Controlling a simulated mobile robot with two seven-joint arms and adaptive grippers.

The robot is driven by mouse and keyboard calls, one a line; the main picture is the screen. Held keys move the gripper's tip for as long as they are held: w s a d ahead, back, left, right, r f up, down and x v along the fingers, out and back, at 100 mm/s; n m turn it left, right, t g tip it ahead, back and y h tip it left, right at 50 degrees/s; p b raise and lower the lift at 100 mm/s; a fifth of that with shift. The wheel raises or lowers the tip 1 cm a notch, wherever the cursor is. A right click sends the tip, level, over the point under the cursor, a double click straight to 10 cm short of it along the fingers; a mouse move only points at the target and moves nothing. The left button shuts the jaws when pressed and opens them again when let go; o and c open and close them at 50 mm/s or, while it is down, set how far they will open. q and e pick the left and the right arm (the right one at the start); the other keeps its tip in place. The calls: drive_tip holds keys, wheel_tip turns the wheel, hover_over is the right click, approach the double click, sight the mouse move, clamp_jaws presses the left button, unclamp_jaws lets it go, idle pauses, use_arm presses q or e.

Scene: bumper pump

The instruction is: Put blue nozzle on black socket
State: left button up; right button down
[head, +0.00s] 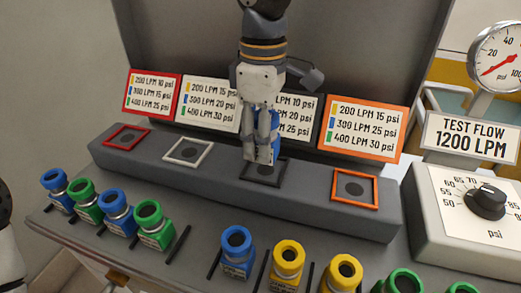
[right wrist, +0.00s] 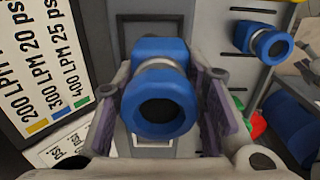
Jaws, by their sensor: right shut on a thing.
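My right gripper (head: 264,152) points down over the black socket (head: 266,179), third from the left on the grey ledge. It is shut on a blue nozzle (head: 275,128), mostly hidden behind the fingers in the head view. In the right wrist view the blue nozzle (right wrist: 161,106) sits between the two fingers, its round dark opening facing the camera. The gripper covers part of the black socket, so I cannot tell whether the nozzle touches it. My left gripper is not in view.
The red (head: 127,137), white (head: 188,152) and orange (head: 354,188) sockets are empty. Sign cards stand behind the ledge. Several blue, green and yellow nozzles, including a blue one (head: 236,251), stand along the front. A pressure dial box (head: 470,215) is at right.

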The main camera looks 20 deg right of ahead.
drive_tip(key=shift+w+d+f, duration=0.1)
drive_tip(key=shift+w+f, duration=0.2)
drive_tip(key=shift+w, duration=0.05)
drive_tip(key=shift+w+d+f, duration=0.1)
drive_tip(key=shift+w+f, duration=0.05)
drive_tip(key=shift+f, duration=0.75)
drive_tip(key=shift+w+d+f, duration=0.1)
drive_tip(key=shift+w+f, duration=0.05)
drive_tip(key=shift+f, duration=0.7)
drive_tip(key=shift+f, duration=0.15)
drive_tip(key=c, duration=1)
unclamp_jaws()
wheel_tip(320, 180, up, 12)
drive_tip(key=shift+s+r, duration=0.15)
